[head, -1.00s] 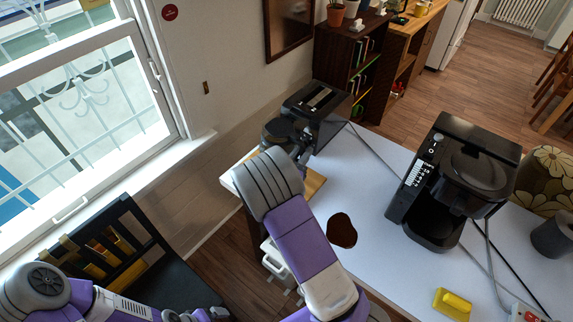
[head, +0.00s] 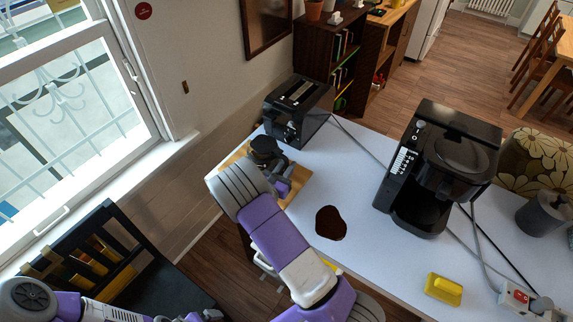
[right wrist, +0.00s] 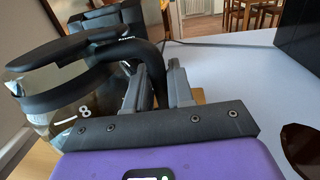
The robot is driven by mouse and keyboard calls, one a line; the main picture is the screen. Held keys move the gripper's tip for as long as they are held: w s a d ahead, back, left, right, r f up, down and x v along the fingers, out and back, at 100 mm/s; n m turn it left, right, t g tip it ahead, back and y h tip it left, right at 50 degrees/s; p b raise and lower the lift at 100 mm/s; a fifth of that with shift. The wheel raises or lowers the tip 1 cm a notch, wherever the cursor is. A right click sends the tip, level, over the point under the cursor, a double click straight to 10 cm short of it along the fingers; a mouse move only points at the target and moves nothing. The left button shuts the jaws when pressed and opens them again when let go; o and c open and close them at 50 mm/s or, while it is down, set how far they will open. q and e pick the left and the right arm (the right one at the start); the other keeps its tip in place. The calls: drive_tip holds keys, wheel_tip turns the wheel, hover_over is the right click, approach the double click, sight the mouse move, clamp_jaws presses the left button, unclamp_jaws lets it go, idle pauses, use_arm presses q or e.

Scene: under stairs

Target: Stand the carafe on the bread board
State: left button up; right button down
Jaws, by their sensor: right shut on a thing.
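The carafe (head: 266,150), dark-lidded with a clear glass body, is at the far left end of the white table. It fills the left of the right wrist view (right wrist: 62,88), looking upright. My right gripper (head: 284,184) is shut on its black handle (right wrist: 152,62). The wooden bread board (head: 298,186) lies at the table's left end, under the carafe and gripper; my arm hides part of it. I cannot tell whether the carafe's base touches the board. My left arm shows at the bottom left, but its gripper is out of view.
A black toaster (head: 299,105) stands just behind the carafe. A coffee machine (head: 441,165) stands to the right, with a dark brown patch (head: 330,223) on the table before it. A yellow object (head: 443,289) and a power strip (head: 527,299) are near the front right.

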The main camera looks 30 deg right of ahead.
drive_tip(key=shift+r, duration=0.1)
drive_tip(key=c, duration=1.4)
unclamp_jaws()
drive_tip(key=shift+f, duration=0.2)
drive_tip(key=o, duration=0.4)
drive_tip(key=shift+a+r, duration=0.1)
drive_tip(key=shift+r, duration=0.05)
drive_tip(key=v, duration=1.2)
drive_tip(key=shift+s+b, duration=0.1)
drive_tip(key=shift+b, duration=0.2)
